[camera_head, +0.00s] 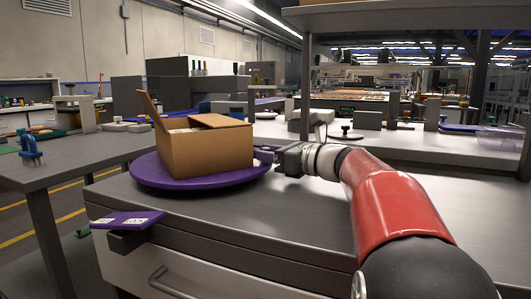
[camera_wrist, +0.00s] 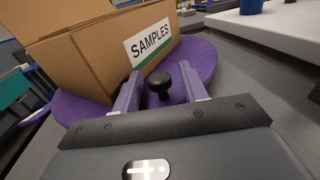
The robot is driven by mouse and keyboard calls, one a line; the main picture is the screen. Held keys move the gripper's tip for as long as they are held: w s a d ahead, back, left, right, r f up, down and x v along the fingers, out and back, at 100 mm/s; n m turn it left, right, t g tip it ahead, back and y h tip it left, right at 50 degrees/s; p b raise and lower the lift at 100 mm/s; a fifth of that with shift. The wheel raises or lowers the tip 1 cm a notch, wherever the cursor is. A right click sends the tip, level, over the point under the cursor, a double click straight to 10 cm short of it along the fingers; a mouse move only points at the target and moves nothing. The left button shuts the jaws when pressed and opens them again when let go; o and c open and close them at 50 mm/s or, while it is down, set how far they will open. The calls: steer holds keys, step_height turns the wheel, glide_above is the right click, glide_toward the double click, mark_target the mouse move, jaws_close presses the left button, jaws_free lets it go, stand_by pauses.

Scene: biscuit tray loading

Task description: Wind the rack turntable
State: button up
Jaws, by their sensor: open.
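A round purple turntable (camera_head: 151,178) lies on the grey counter, and its disc also shows in the wrist view (camera_wrist: 205,60). A small black knob (camera_wrist: 159,82) stands up from the disc near its edge. An open cardboard box (camera_head: 210,152) sits on the disc, and its "SAMPLES" label shows in the wrist view (camera_wrist: 150,42). My gripper (camera_head: 264,154) is at the right edge of the disc beside the box. In the wrist view its purple fingers (camera_wrist: 160,92) are apart, one on each side of the knob. I cannot tell whether either touches it.
The counter (camera_head: 300,225) is clear in front of the turntable. A purple marked plate (camera_head: 127,219) juts from its front left edge. A separate table (camera_head: 70,160) with a blue object (camera_head: 30,150) stands at left. A shelf post (camera_head: 305,85) rises behind my gripper.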

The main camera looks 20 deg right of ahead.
steer(key=shift+w, duration=0.1)
jaws_close()
steer(key=shift+r, duration=0.1)
